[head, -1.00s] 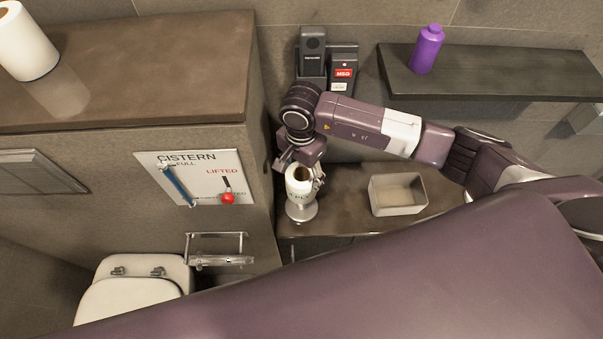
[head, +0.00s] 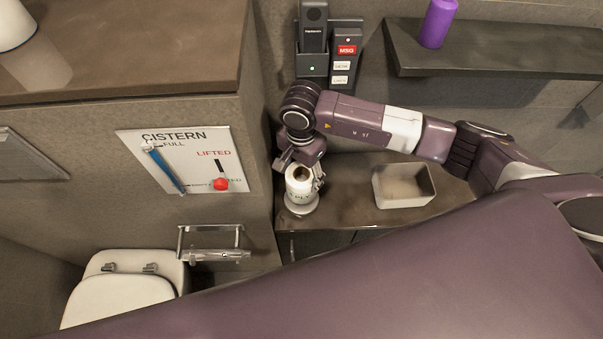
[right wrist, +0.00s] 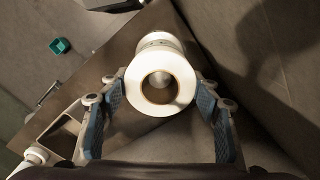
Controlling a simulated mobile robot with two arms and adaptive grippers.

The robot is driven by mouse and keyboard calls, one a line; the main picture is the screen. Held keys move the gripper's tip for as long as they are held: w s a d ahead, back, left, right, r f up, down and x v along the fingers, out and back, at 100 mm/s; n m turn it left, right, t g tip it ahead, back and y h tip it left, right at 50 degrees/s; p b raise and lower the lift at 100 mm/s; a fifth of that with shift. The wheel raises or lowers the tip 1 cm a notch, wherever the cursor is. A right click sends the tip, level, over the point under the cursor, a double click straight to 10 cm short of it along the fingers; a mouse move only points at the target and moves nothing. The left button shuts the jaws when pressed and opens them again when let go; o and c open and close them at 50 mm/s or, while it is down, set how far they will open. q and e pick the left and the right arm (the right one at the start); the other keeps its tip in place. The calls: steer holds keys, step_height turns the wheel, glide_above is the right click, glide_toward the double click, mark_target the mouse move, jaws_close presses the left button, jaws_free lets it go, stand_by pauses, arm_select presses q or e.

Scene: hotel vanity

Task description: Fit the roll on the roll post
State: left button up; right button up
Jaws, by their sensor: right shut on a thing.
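The roll (head: 299,190) is white with a brown core and stands about upright in the head view. My right gripper (right wrist: 160,103) is shut on it, with one blue-padded finger on each side. The roll also shows end-on in the right wrist view (right wrist: 140,90), its open core facing the camera, with something pale inside the hole. The post's stem is hidden by the roll, and I cannot tell whether the roll touches the base. My left gripper is not in view.
An open beige box (head: 404,201) sits on the counter (head: 345,185) to the right. A dark wall unit (head: 328,55) is behind my arm. A tall cabinet side with a cistern panel (head: 185,162) borders the left, above a metal wall holder (head: 213,254).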

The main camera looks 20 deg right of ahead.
steer(key=shift+f+b, duration=1.7)
steer(key=shift+f, duration=0.3)
steer(key=o, duration=1.3)
steer(key=shift+r, duration=0.1)
step_height(320, 180, up, 12)
steer(key=shift+f, duration=0.1)
